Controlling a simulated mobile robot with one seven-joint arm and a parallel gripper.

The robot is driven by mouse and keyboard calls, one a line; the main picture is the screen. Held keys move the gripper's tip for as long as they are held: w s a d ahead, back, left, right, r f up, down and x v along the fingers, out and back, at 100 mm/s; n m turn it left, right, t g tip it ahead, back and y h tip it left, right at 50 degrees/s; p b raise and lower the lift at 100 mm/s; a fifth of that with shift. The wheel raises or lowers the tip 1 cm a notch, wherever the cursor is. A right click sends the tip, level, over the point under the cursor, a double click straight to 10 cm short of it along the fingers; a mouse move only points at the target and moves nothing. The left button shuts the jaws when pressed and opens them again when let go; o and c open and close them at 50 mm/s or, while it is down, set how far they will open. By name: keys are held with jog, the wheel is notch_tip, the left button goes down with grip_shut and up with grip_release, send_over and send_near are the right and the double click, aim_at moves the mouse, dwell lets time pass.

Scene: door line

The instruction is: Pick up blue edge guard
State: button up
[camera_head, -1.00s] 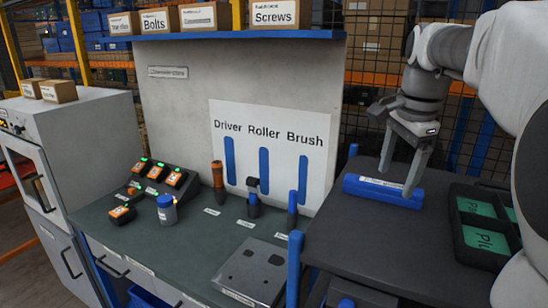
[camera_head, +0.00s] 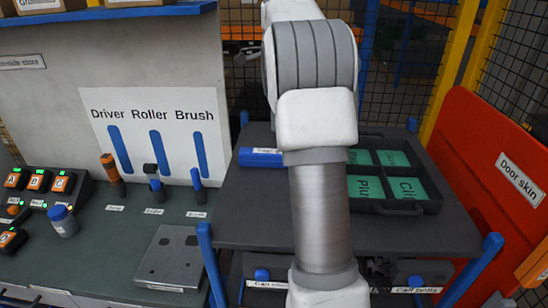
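The blue edge guard (camera_head: 258,157) lies on the dark top of the cart at its left back part. It is a blue bar with a white label, and its right part is hidden behind my arm. My arm stands across the middle of the view, over the cart. My gripper is hidden behind the arm, so its fingers and their distance from the guard do not show.
A black tray with green compartments (camera_head: 391,158) sits right of my arm on the cart top (camera_head: 250,215). A red door skin panel (camera_head: 490,150) stands at the right. The bench at left holds a driver (camera_head: 111,172), roller (camera_head: 157,187), brush (camera_head: 197,184) and grey plate (camera_head: 170,257).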

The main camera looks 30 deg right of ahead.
notch_tip(320, 180, down, 12)
jog(key=shift+a+r+p, duration=0.1)
jog(key=shift+r+p, duration=0.05)
jog(key=shift+p, duration=0.25)
grip_shut()
dwell(0.4)
